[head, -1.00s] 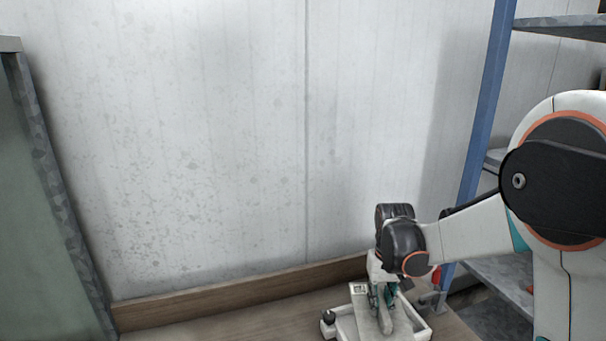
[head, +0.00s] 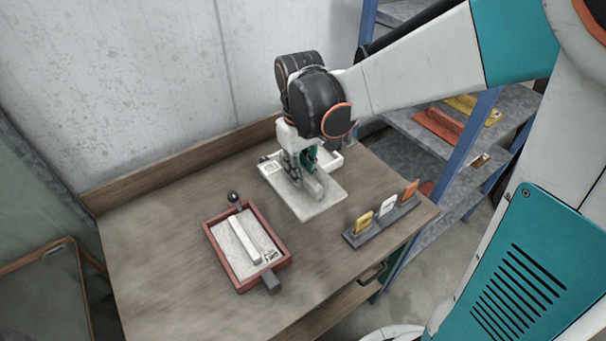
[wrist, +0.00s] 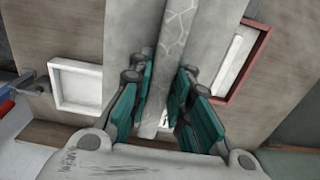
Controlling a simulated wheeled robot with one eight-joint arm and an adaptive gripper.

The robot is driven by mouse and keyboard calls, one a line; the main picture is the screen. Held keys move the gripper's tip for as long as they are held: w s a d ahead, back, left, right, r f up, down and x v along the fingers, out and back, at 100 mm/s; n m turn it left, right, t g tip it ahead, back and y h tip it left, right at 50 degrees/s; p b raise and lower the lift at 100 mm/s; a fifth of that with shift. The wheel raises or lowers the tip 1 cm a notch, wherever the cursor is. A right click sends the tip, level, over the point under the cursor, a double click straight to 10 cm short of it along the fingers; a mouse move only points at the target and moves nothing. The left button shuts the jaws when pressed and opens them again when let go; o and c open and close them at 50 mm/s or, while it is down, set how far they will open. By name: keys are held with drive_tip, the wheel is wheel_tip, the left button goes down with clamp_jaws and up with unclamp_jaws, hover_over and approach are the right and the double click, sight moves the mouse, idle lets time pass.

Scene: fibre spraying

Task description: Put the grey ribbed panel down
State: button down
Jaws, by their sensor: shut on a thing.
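The grey ribbed panel (head: 324,206) is a flat pale grey plate with a raised bar along its middle. My gripper (head: 303,172) is shut on that bar from above. The wrist view shows the bar (wrist: 178,35) between my teal-padded fingers (wrist: 160,110). The panel hides part of the tray and table.
A red-rimmed tray (head: 215,246) holding a similar plate stands at the left on the wooden table (head: 170,270). A dark rack (head: 380,228) with upright coloured tags stands at the right. Bare table lies between them. A blue-posted shelf (head: 460,150) stands beyond the right edge.

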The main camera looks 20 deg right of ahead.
drive_tip(key=shift+s+a+f, duration=0.1)
drive_tip(key=shift+s+f, duration=0.1)
drive_tip(key=shift+s, duration=0.2)
wheel_tip(320, 180, down, 19)
drive_tip(key=b, duration=0.5)
drive_tip(key=shift+w+f, duration=0.1)
drive_tip(key=shift+f, duration=0.1)
drive_tip(key=shift+f+b, duration=0.15)
drive_tip(key=shift+b, duration=0.2)
drive_tip(key=c, duration=1.5)
unclamp_jaws()
